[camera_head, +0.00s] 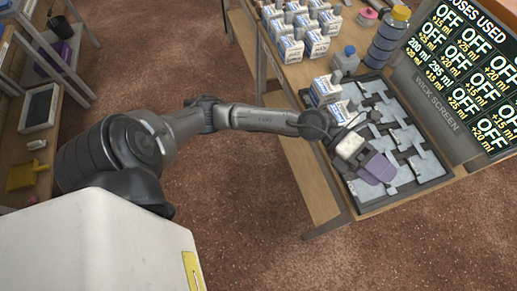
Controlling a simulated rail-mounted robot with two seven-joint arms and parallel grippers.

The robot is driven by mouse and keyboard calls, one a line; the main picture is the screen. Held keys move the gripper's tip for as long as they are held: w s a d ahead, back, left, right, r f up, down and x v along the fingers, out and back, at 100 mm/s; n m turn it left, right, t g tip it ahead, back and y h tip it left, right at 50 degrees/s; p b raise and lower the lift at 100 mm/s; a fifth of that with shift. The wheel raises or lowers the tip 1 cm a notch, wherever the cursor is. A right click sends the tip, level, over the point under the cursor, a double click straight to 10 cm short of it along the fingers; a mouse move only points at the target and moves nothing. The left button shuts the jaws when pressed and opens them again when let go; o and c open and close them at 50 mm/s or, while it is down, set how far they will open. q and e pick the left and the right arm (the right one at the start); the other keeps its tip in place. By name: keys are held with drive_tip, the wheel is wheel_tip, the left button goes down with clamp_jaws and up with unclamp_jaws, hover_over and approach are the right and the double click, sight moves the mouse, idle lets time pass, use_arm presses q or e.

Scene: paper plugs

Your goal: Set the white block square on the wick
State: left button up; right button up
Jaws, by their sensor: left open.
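A dark tray (441,181) lies on the wooden table and holds light grey, branching wick shapes (408,136). A white block with blue print (325,90) stands at the tray's upper left edge. A second, similar white block (341,112) is just below it, close to my left wrist. My left gripper (378,170) is over the tray's lower left part, with purple-grey fingertips above the wick shapes. It is open; I see no block between its fingers. The wrist and fingers hide part of the tray. My right gripper is out of view.
Several similar white blocks (290,48) stand in rows at the table's back left. A dark screen (468,70) borders the right. Shelves stand far left.

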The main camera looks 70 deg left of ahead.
use_arm(q)
drive_tip(key=s+a+f+n+t+y, duration=0.2)
drive_tip(key=a+f+n+t+y, duration=0.55)
drive_tip(key=n, duration=0.75)
drive_tip(key=s+a+f+n+t+y, duration=0.2)
drive_tip(key=a+f+n+y, duration=0.15)
drive_tip(key=n+y, duration=0.95)
drive_tip(key=s+f+n+g+h, duration=0.2)
drive_tip(key=s+f+g, duration=0.4)
drive_tip(key=s, duration=0.4)
drive_tip(key=s+d+f+n+g+h, duration=0.1)
drive_tip(key=s+f+n+g+h, duration=0.1)
drive_tip(key=s+f+g, duration=0.5)
drive_tip(key=s+f+n, duration=0.1)
drive_tip(key=s, duration=0.1)
drive_tip(key=shift+s+d+f+n, duration=0.15)
drive_tip(key=shift+s+n, duration=0.25)
wheel_tip(320, 180, up, 36)
drive_tip(key=p, duration=3.5)
drive_tip(key=shift+f, duration=0.25)
